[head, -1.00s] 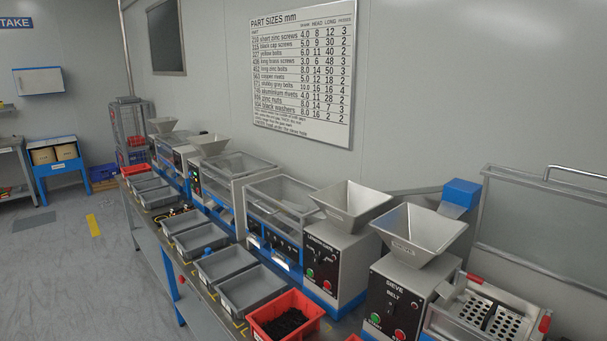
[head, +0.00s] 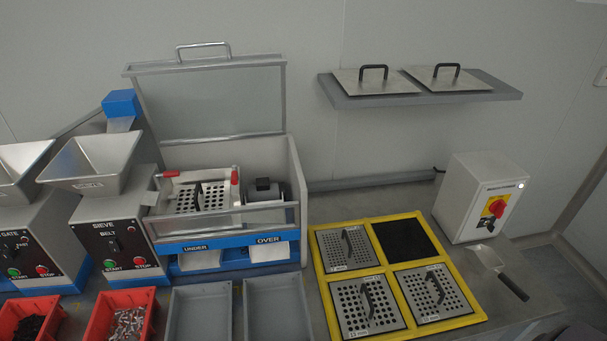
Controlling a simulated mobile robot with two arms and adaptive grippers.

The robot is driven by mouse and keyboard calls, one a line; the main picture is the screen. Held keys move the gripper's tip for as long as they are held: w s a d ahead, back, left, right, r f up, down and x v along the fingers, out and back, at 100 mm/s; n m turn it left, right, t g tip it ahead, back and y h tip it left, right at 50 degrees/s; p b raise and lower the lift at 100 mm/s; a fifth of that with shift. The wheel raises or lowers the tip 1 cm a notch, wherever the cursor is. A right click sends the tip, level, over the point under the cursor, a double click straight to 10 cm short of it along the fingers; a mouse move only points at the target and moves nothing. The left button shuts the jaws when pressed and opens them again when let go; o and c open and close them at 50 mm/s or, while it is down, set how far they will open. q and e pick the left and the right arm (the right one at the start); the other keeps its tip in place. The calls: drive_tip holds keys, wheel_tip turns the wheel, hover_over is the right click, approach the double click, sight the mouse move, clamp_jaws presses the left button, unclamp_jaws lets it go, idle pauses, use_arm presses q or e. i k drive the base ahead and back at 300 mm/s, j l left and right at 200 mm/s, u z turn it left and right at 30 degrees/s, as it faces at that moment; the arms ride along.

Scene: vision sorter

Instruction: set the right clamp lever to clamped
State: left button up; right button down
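The sieve machine (head: 222,205) stands left of centre with its clear, metal-framed lid (head: 215,103) raised. Two perforated plates (head: 200,197) show inside it. The right clamp lever, with a red grip (head: 234,176), is at the right edge of the plates; its grip runs up and down in the picture. The left clamp lever, with a red grip (head: 169,174), is at the upper left of the plates; its grip lies nearly sideways. Neither of my grippers is in view.
A yellow tray (head: 379,273) with handled sieve plates is on the bench to the right. A grey switch box (head: 483,195) and a scoop (head: 500,272) are further right. Red bins (head: 118,313) and grey bins (head: 276,309) line the front.

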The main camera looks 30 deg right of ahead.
sight(234, 180)
drive_tip(key=z, duration=0.35)
drive_tip(key=l+u, duration=0.35)
drive_tip(key=k+l+u, duration=0.1)
drive_tip(key=u, duration=0.25)
drive_tip(key=k+l+u, duration=0.1)
drive_tip(key=l+u, duration=0.25)
